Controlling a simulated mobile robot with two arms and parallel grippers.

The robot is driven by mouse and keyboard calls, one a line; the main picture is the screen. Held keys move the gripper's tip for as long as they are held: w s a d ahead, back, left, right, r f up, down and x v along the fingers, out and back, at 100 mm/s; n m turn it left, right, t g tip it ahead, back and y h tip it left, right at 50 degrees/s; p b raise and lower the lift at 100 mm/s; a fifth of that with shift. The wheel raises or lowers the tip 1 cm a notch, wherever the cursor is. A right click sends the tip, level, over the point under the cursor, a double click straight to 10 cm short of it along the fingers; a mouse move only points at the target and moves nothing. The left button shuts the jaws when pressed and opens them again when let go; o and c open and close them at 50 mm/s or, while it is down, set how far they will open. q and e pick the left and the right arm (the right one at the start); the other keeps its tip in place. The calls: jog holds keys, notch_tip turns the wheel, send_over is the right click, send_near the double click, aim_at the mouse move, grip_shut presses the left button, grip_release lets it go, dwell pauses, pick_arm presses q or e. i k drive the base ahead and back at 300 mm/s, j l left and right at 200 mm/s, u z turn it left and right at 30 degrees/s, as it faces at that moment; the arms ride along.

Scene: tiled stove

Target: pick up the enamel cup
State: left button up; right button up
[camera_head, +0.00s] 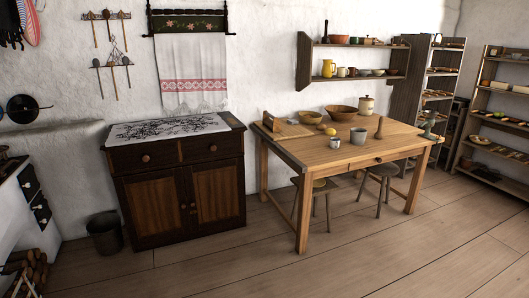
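A small pale grey cup (335,143), which looks like the enamel cup, stands on the wooden table (350,157) near its front edge. A larger grey cup-like vessel (358,136) stands just to its right. A yellow lemon-like fruit (330,131) lies behind the small cup. Neither of my grippers shows in the head view.
Bowls (341,112), a lidded jar (366,105) and a wooden pestle-like object (379,128) stand on the table. Stools (376,172) are partly under it. A dark cabinet (180,185) and a bucket (105,233) stand left. The front floor (340,265) is clear.

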aim_at(335, 144)
jog(key=i, duration=2.35)
